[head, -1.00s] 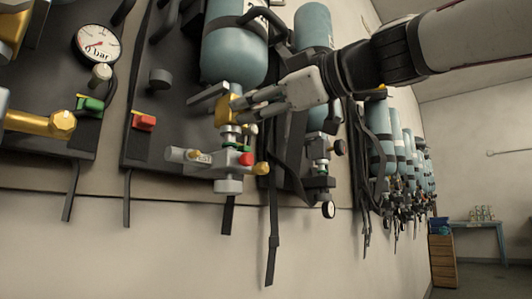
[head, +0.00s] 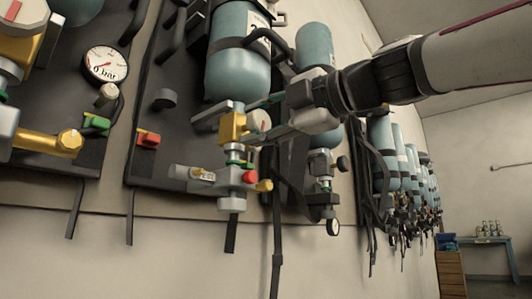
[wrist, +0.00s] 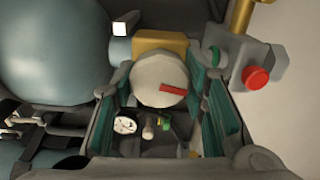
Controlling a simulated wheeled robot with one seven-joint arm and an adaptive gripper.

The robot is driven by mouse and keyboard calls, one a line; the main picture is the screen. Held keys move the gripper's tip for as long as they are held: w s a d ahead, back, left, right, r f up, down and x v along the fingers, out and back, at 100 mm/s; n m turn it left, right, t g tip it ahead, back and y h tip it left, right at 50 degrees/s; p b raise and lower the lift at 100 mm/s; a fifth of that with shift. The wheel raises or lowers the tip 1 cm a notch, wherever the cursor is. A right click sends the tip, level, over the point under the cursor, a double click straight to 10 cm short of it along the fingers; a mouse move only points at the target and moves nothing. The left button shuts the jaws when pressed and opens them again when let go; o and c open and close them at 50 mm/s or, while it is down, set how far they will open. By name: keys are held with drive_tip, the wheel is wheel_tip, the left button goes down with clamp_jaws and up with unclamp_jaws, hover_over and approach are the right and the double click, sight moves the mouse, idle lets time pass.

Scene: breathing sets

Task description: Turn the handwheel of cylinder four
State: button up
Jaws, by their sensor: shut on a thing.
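A pale round handwheel (head: 259,120) sits on a yellow-gold valve block (head: 233,126) under a blue cylinder (head: 238,65). The cylinder's white label is partly hidden, so I cannot tell its number surely. In the wrist view the handwheel (wrist: 160,78) shows face-on with a red bar pointing right, slightly downward. My gripper (head: 262,122) reaches in from the right, its fingers on either side of the handwheel and shut on it. Its teal pads also flank the wheel in the wrist view (wrist: 163,100).
Below the valve is a fitting with a red knob (head: 250,176). A gauge reading near 0 bar (head: 105,66) and a green switch (head: 97,123) are at left. A second cylinder (head: 315,50) stands close behind my gripper, with several more farther right.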

drive_tip(key=shift+w+f+n, duration=0.1)
drive_tip(key=shift+n, duration=1)
drive_tip(key=o, duration=1.2)
drive_tip(key=shift+c, duration=0.2)
drive_tip(key=v, duration=1.2)
